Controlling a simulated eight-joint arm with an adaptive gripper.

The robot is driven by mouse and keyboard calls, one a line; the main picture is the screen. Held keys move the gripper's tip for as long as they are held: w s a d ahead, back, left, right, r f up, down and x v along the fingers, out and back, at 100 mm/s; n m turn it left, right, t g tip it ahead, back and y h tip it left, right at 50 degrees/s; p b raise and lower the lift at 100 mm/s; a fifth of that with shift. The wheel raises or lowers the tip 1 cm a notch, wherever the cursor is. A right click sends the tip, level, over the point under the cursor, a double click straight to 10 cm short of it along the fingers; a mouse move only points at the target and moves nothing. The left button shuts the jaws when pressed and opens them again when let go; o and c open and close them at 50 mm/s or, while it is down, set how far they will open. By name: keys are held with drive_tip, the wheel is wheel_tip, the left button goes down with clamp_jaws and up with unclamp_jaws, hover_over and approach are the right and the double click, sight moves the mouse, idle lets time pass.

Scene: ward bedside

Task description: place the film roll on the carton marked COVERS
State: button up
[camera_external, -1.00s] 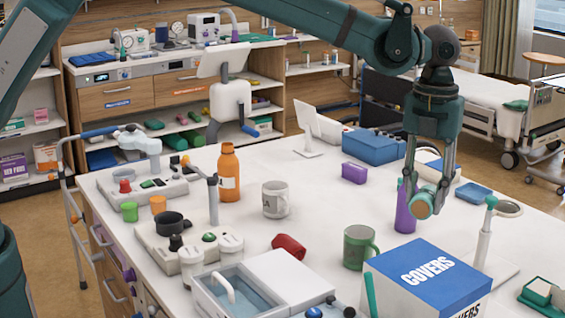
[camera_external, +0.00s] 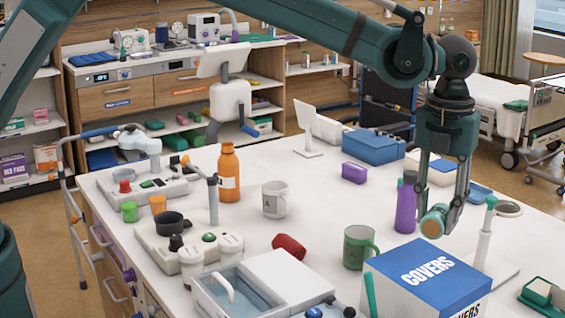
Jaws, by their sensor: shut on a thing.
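The carton marked COVERS (camera_external: 430,272) is a blue and white box at the front right of the table. My gripper (camera_external: 437,215) points down and is shut on a small roll (camera_external: 432,226) with a teal side and an orange-tan end. The roll is held in the air, above and a little behind the carton in the picture, clear of the lid. The carton's top looks bare.
A purple bottle (camera_external: 406,203) stands just left of my gripper. A green mug (camera_external: 358,246) stands left of the carton. A white stand with a teal top (camera_external: 485,235) rises to the right. A red cup (camera_external: 289,245) lies on its side.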

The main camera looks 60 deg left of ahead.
sight(438, 209)
drive_tip(key=shift+f, duration=2.4)
drive_tip(key=shift+f, duration=1.9)
drive_tip(key=shift+f, duration=0.2)
drive_tip(key=o, duration=0.9)
drive_tip(key=shift+r, duration=0.2)
wheel_tip(438, 209, up, 12)
drive_tip(key=shift+r, duration=0.1)
